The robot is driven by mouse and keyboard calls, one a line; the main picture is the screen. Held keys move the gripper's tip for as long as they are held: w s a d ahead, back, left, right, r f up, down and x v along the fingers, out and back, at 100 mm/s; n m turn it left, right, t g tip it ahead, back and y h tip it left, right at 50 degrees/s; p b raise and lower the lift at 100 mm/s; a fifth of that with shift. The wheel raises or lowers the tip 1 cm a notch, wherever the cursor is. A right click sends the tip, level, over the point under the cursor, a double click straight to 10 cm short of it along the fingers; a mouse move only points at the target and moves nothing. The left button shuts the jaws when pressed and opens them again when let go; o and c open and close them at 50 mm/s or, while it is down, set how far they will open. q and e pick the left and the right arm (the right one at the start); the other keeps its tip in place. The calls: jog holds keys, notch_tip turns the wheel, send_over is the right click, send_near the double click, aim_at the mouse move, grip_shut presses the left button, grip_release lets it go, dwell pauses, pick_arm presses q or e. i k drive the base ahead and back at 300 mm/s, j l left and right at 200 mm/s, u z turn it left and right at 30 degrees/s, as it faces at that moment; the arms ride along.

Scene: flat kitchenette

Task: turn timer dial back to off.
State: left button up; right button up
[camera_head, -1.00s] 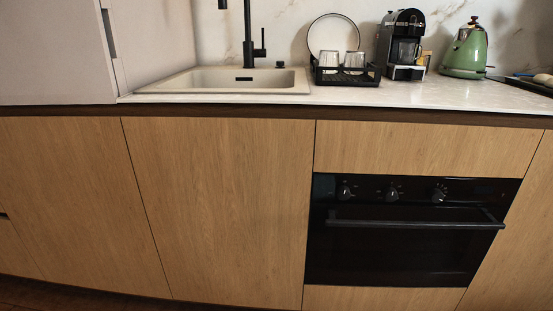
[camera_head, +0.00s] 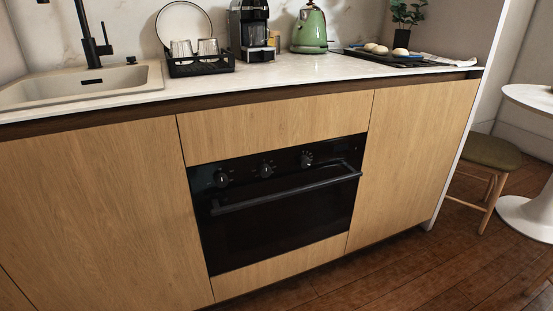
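A black built-in oven (camera_head: 280,225) sits in the wooden cabinet front, in the middle of the head view. Its upper panel carries a row of three round dials: a left dial (camera_head: 221,180), a middle dial (camera_head: 266,171) and a right dial (camera_head: 307,160). The markings around them are too small to read, so I cannot tell which is the timer or where each points. A dark bar handle (camera_head: 287,189) runs across the door below the dials. The door is shut. Neither of my grippers is in view.
The counter (camera_head: 290,76) above holds a sink (camera_head: 80,86), a dish rack (camera_head: 200,65), a coffee machine (camera_head: 249,28), a green kettle (camera_head: 309,30) and a dark tray (camera_head: 385,59). A stool (camera_head: 484,156) and a white table (camera_head: 530,100) stand at the right. Visible floor before the cabinets is clear.

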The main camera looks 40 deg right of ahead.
aim_at(303, 161)
jog(key=z, duration=1.35)
